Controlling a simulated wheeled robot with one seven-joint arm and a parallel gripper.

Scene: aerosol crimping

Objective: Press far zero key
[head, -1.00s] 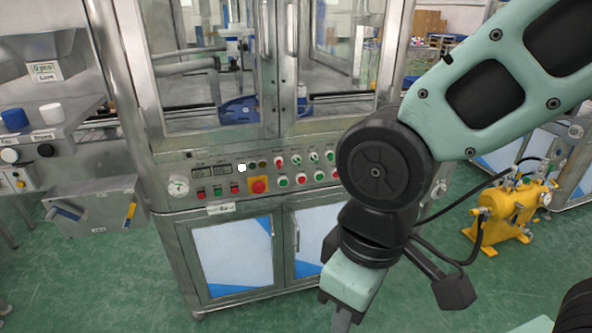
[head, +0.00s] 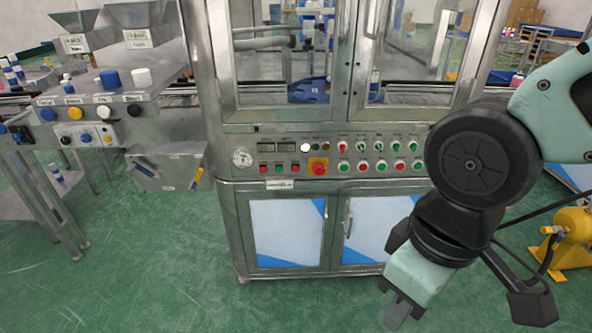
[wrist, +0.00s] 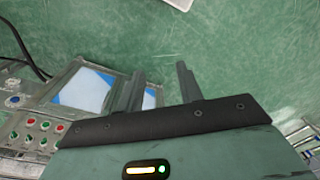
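The machine's control panel (head: 330,184) faces me at the middle of the head view. Two small dark displays (head: 276,147) sit at its left part, with a short row of small red and green keys (head: 279,169) below them. Their labels are too small to read, so I cannot tell which is the far zero key. My gripper (head: 397,312) hangs low in front of the cabinet's right door, well away from the keys, pointing down. In the wrist view my gripper (wrist: 160,76) has its two fingers apart with nothing between them.
A red emergency stop (head: 319,167) on a yellow plate and rows of red and green buttons (head: 380,156) share the panel. A hopper station with knobs (head: 88,112) stands left. A yellow pump unit (head: 572,238) stands right. The green floor in front is clear.

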